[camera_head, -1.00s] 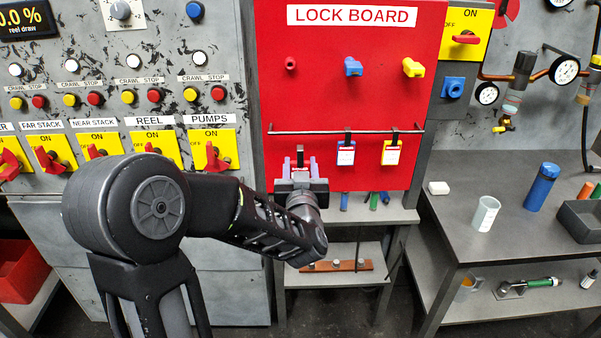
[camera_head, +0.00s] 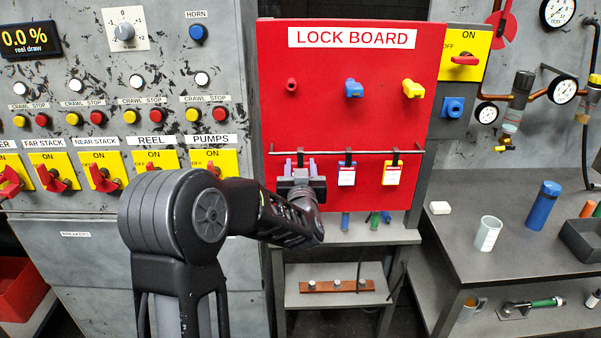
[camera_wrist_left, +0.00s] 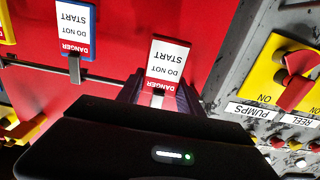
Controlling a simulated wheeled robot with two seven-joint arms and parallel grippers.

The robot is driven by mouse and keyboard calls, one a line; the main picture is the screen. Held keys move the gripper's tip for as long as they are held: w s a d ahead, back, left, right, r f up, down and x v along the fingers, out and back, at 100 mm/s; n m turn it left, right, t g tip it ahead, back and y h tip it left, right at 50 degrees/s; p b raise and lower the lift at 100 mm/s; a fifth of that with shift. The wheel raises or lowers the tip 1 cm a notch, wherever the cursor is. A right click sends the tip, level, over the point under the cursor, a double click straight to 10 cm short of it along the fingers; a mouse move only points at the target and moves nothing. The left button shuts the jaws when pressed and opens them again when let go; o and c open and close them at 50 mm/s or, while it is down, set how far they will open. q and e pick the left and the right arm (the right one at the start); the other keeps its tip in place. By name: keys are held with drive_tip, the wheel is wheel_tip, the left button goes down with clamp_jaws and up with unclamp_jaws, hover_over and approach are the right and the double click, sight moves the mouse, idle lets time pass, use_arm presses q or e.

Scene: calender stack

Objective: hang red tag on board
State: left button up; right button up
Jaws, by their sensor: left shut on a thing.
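The red lock board (camera_head: 325,115) faces me, with a thin dark rail (camera_head: 330,152) across its lower part. My left gripper (camera_head: 300,167) is in front of the board at the rail's left end, its fingertips just below the rail. It is shut on the red tag, which the gripper mostly hides in the head view. I cannot tell whether the hook is on the rail. My right gripper is not in view.
A blue tag (camera_head: 347,173) and a yellow tag (camera_head: 392,172) hang from the rail to the right. Colored pegs, one a blue lock (camera_head: 354,89), stick out above. A small shelf (camera_head: 350,233) is below, and a grey bench (camera_head: 460,225) stands at right.

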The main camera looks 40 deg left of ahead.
use_arm(q)
drive_tip(key=shift+x, duration=1.5)
drive_tip(key=shift+f+b, duration=0.55)
drive_tip(key=shift+f, duration=0.05)
drive_tip(key=o, duration=1.4)
drive_tip(key=shift+o, duration=0.2)
drive_tip(key=shift+s+d, duration=0.1)
drive_tip(key=shift+s, duration=0.05)
drive_tip(key=b+v, duration=0.1)
drive_tip(key=v, duration=0.6)
drive_tip(key=shift+s+d, duration=0.2)
